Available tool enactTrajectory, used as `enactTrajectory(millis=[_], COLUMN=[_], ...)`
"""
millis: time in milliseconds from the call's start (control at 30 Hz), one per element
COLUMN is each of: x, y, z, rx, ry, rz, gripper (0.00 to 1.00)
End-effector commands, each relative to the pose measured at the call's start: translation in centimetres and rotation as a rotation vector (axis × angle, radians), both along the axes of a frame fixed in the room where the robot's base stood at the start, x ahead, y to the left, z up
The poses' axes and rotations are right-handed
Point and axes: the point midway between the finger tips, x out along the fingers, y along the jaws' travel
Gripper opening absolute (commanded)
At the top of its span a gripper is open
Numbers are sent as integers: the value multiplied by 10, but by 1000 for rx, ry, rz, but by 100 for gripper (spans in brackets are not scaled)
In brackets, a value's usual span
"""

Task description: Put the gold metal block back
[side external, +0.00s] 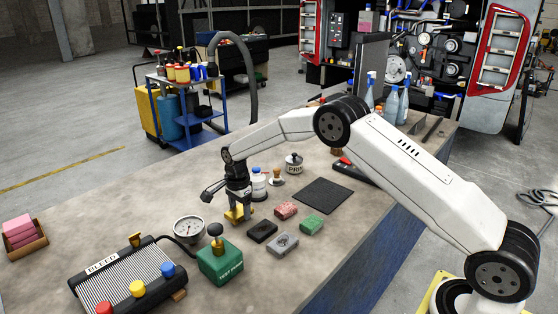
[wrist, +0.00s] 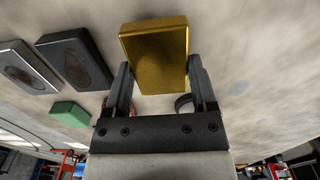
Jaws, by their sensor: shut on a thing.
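The gold metal block (wrist: 155,52) is between the two fingers of my gripper (wrist: 160,78) in the wrist view, and the gripper is shut on it. In the side external view the gold block (side external: 233,214) shows low under my gripper (side external: 238,205), close to the bench top. I cannot tell whether it touches the bench. To its right stand a black block (side external: 262,231), a grey block (side external: 283,244), a red block (side external: 286,210) and a green block (side external: 312,224). The black block (wrist: 76,62) and grey block (wrist: 25,65) also show in the wrist view.
A round gauge (side external: 189,229) and a green test pump (side external: 220,262) stand close to the left and front of my gripper. A white bottle (side external: 258,185) stands just behind it. A dark mat (side external: 322,195) lies to the right.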

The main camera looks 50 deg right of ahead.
Motion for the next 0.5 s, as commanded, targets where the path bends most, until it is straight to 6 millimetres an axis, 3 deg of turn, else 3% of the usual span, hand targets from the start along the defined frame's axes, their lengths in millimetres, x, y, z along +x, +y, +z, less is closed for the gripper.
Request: enactTrajectory(millis=[167, 500], x=[1, 1], y=[0, 0], z=[-11, -13], rx=[0, 0], ry=[-3, -4], rz=[0, 0], gripper=[0, 0])
